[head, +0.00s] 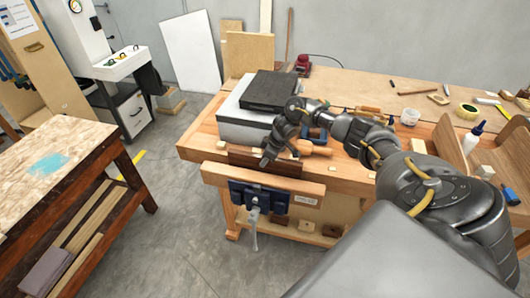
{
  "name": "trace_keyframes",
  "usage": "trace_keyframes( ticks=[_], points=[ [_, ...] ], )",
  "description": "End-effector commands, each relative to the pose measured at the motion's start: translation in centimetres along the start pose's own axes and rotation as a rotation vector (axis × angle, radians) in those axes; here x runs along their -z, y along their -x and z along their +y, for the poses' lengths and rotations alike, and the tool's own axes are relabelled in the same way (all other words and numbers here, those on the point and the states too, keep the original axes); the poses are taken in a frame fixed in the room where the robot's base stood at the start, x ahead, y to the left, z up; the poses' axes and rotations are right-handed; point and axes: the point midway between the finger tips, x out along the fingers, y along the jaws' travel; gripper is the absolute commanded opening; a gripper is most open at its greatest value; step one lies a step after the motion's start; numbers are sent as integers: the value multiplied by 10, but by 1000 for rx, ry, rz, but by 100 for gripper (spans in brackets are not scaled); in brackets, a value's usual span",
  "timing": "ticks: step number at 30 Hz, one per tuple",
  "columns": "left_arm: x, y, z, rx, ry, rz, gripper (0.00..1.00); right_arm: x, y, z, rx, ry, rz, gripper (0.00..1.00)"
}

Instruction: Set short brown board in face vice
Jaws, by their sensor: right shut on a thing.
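The short brown board (287,170) stands on edge in the gap between the bench's front edge and the wooden front jaw of the face vice (225,176). Its lower part is hidden behind that jaw. The vice's blue metal body and grey handle show below the jaw. My right gripper (266,161) reaches down from above and is shut on the board near the middle of its top edge. The fingertips are small and dark here. I cannot tell whether the board touches the jaw faces. My left gripper is not in view.
A glue bottle (473,137), tape roll (467,111) and wood pieces lie farther right. A second table (80,142) stands left, with open floor between.

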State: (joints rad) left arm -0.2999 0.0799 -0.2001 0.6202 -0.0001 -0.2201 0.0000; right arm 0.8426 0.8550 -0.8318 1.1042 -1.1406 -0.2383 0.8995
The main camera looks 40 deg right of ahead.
Motion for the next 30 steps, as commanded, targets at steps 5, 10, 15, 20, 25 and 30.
trace_keyframes(
  ticks=[5, 10, 15, 20, 25, 30],
  points=[
    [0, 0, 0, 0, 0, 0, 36, 1, 0, 0, -1, 0, 3, 0],
    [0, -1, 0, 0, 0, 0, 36, 0, -2, 0, -1, 0, 3, 0],
    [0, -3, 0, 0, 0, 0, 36, -1, -5, 0, -1, 0, 3, 0],
    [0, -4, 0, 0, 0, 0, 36, -2, -8, 0, -1, 0, 3, 0],
    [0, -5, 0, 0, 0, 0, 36, -3, -10, 0, -1, 0, 3, 0],
    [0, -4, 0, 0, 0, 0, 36, -3, -10, 0, -1, 0, 3, 0]
  ],
)
